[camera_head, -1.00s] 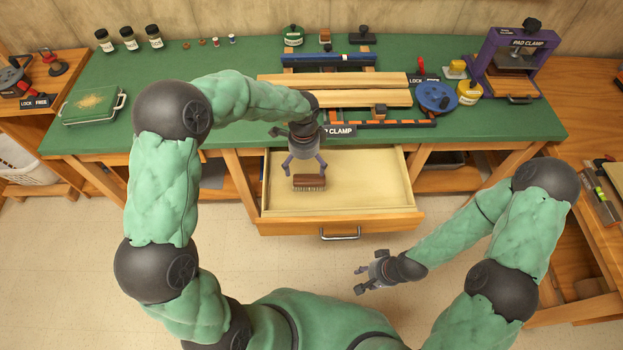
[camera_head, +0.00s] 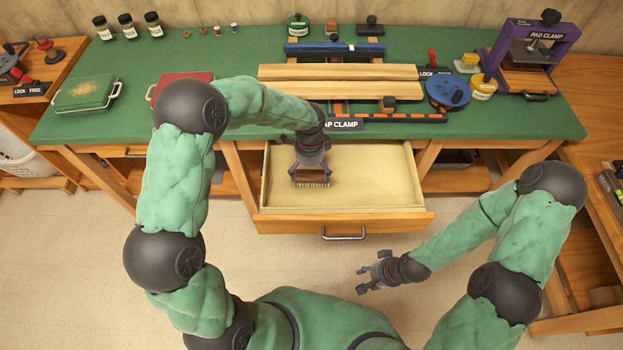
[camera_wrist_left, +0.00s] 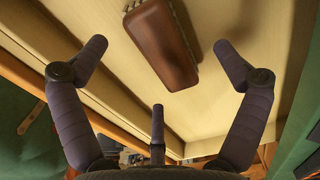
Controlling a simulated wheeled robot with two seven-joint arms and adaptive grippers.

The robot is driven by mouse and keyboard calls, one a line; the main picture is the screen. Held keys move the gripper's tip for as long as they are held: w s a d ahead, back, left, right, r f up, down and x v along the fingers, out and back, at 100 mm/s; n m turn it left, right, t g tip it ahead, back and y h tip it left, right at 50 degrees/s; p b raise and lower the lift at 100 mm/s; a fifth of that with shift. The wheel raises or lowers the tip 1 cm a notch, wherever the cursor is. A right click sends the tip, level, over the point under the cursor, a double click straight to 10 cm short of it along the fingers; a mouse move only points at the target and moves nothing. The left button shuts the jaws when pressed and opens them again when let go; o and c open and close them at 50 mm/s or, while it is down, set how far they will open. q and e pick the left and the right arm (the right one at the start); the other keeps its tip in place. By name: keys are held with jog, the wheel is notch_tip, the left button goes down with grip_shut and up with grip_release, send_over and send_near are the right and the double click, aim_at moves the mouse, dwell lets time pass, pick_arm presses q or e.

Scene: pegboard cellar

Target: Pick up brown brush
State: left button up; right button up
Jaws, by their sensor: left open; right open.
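The brown brush (camera_head: 311,177) lies in the open drawer, toward its left side. In the left wrist view the brush (camera_wrist_left: 161,44) shows its brown back, with bristles along its edge, between and just beyond the fingers. My left gripper (camera_head: 310,176) is over the brush, its fingers at either side of it. In the left wrist view my left gripper (camera_wrist_left: 157,62) is open, with gaps between its fingers and the brush.
The drawer (camera_head: 385,190) is pulled out below the green bench top (camera_head: 240,60), its floor bare around the brush. Its front wall and handle (camera_head: 344,233) face me. The CAP CLAMP (camera_head: 385,118) and wooden boards (camera_head: 340,72) sit above on the bench.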

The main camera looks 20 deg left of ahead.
aim_at(312, 177)
pick_arm(q)
jog(key=f, duration=0.1)
jog(key=f+b, duration=0.1)
jog(key=f, duration=0.1)
jog(key=f+b, duration=0.1)
jog(key=shift+s+d+f, duration=0.1)
jog(key=shift+d+f, duration=0.15)
jog(key=shift+f, duration=0.1)
jog(key=shift+r, duration=0.1)
jog(key=shift+c, duration=0.5)
jog(key=c, duration=1.2)
jog(key=shift+r+p, duration=0.35)
jog(key=shift+r, duration=0.2)
notch_tip(312, 177, up, 2)
jog(key=shift+r+p, duration=0.1)
jog(key=shift+p, duration=0.6)
jog(key=s+r+p, duration=0.1)
jog(key=s+r, duration=0.2)
jog(key=s, duration=0.1)
jog(key=s+d+r+p, duration=0.1)
jog(key=s+r+p, duration=0.1)
jog(key=s, duration=0.3)
jog(key=s+r+p, duration=0.2)
jog(key=s+r, duration=0.2)
jog(key=s, duration=0.1)
jog(key=shift+d+r, duration=0.3)
jog(key=shift+r, duration=0.05)
